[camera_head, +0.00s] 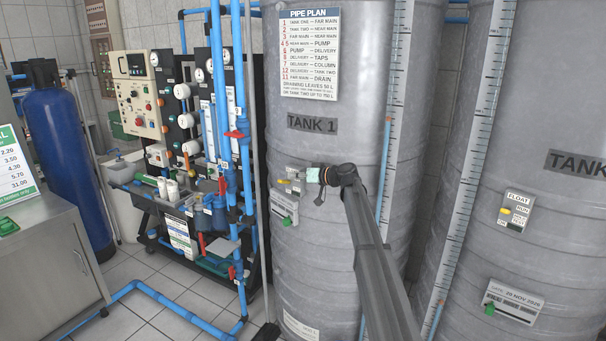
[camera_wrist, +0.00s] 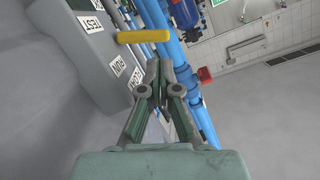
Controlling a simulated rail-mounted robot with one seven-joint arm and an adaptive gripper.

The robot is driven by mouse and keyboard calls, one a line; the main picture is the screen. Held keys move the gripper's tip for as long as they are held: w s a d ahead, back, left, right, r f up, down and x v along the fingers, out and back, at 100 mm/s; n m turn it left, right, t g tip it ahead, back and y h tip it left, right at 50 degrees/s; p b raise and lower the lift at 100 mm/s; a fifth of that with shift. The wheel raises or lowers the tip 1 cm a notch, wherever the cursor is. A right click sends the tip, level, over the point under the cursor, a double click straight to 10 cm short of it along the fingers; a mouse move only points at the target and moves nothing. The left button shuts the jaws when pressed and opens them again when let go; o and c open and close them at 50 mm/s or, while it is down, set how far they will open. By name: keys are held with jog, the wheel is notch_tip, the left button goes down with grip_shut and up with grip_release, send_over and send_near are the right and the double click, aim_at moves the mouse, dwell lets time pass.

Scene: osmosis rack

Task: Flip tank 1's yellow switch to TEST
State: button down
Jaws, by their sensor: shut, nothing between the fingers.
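Tank 1 (camera_head: 330,225) is the grey ribbed cylinder in the middle of the head view, with a "TANK 1" label. Its small switch box (camera_head: 293,173) is on the tank's front, partly hidden by my gripper (camera_head: 308,176). In the wrist view the yellow switch lever (camera_wrist: 143,37) sticks out from the grey box (camera_wrist: 70,45), which bears TEST, RUN and a third, partly hidden label. I cannot tell surely which label the lever points to. My gripper (camera_wrist: 158,67) is shut and empty, its tips close below the lever in the picture; contact is unclear.
Blue pipes with red valve handles (camera_head: 236,134) and a gauge panel (camera_head: 137,93) stand left of tank 1. Tank 2 (camera_head: 545,120) stands at the right with its own float switch box (camera_head: 516,211).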

aim_at(283, 182)
jog(key=shift+p+x, duration=0.45)
jog(key=shift+x, duration=1.35)
jog(key=shift+s+a+f+n+b, duration=0.15)
jog(key=shift+f+n+b, duration=0.2)
jog(key=shift+b, duration=1.2)
jog(key=n+b, duration=0.1)
jog(key=b, duration=0.2)
jog(key=f+n+b, duration=0.1)
jog(key=b, duration=0.2)
jog(key=shift+s+a+f+t+h+b, duration=0.2)
jog(key=shift+s+f+t+h+b, duration=0.1)
jog(key=shift+t+h+b, duration=0.1)
jog(key=n+b, duration=0.1)
jog(key=b, duration=0.2)
jog(key=n+t+b, duration=0.1)
jog(key=b, duration=0.3)
jog(key=shift+s+a+f+n+h, duration=0.1)
jog(key=shift+s+a+n+h, duration=0.05)
jog(key=shift+s+n+h, duration=0.15)
